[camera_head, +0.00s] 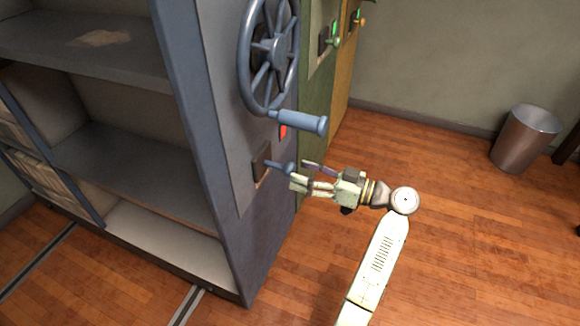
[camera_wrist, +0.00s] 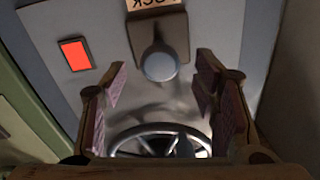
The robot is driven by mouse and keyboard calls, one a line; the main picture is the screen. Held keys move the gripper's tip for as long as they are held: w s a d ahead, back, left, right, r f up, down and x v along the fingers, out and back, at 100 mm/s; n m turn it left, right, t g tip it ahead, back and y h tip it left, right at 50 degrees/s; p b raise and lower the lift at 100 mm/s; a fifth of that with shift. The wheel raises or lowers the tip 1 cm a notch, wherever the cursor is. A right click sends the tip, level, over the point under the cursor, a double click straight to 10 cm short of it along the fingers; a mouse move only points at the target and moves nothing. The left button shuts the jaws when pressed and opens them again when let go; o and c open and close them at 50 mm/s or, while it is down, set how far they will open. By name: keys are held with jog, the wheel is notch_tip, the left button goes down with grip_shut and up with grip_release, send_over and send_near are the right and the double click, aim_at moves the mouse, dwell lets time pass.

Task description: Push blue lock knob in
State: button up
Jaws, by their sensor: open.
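The blue lock knob (camera_head: 280,167) sticks out of a dark plate on the end panel of the blue-grey shelf unit (camera_head: 185,110), below the handwheel. In the wrist view its round end (camera_wrist: 160,67) faces me, under a partly cut-off label. My gripper (camera_head: 304,175) is open and empty, with its fingertips close to the knob's outer end. In the wrist view the knob appears between and slightly beyond the two fingers (camera_wrist: 161,84). I cannot tell whether anything touches it.
A blue handwheel (camera_head: 270,50) with a thick projecting handle (camera_head: 300,121) is above the knob. A red indicator (camera_wrist: 75,54) is lit beside the plate. Green and yellow units (camera_head: 345,62) stand behind. A metal bin (camera_head: 525,137) stands far right. The wooden floor between is clear.

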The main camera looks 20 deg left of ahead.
aim_at(294, 171)
jog(key=shift+a, duration=2.05)
jog(key=shift+c, duration=0.4)
grip_shut()
